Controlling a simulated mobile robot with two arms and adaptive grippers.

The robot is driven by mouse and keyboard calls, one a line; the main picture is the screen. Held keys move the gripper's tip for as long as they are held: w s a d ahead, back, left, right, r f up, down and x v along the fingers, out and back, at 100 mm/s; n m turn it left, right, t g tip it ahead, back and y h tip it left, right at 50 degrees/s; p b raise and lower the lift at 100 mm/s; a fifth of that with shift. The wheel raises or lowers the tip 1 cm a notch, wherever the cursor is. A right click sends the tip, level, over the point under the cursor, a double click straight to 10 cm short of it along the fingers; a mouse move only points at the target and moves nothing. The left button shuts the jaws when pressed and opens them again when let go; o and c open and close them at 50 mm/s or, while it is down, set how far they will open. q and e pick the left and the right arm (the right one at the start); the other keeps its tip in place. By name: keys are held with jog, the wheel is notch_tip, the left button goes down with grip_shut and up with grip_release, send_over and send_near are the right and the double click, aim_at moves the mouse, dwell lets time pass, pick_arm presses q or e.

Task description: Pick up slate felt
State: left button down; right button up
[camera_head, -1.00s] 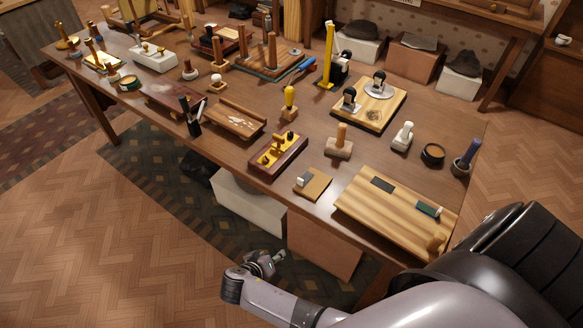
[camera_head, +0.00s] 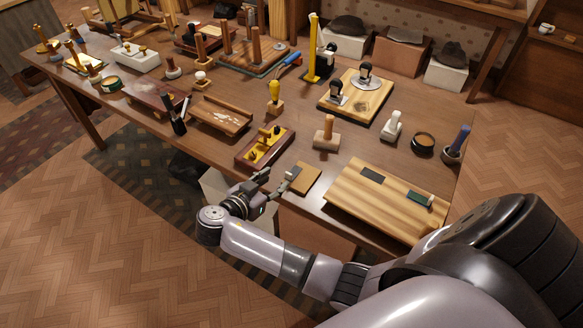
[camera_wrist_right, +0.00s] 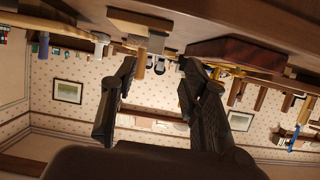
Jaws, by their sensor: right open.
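A thin dark grey rectangle, likely the slate felt (camera_head: 372,176), lies flat on the striped wooden board (camera_head: 352,203) at the table's front right. A green piece (camera_head: 420,199) with a pale end lies on the same board, to its right. My right gripper (camera_head: 268,184) is open and empty, at the table's front edge, left of the board and apart from the felt. In the right wrist view, its two dark fingers (camera_wrist_right: 158,68) stand apart with nothing between them. I cannot make out the felt in that view. My left gripper is not in view.
A small brown block (camera_head: 305,178) lies between my right gripper and the board. A dark red tray with brass parts (camera_head: 265,148) and a wooden-handled stamp (camera_head: 326,135) stand behind. A black round pot (camera_head: 423,143) is at the right. Many tools crowd the table's left half.

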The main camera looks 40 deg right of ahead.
aim_at(288, 174)
jog(key=shift+s+b+x, duration=0.15)
jog(key=shift+b+x, duration=0.05)
jog(key=shift+x, duration=1.4)
jog(key=shift+s+b+x, duration=0.15)
jog(key=shift+b+x, duration=0.05)
jog(key=shift+x, duration=1.35)
jog(key=shift+d+r, duration=0.1)
jog(key=shift+r, duration=0.05)
jog(key=shift+c, duration=0.2)
jog(key=c, duration=0.8)
jog(key=shift+s, duration=0.1)
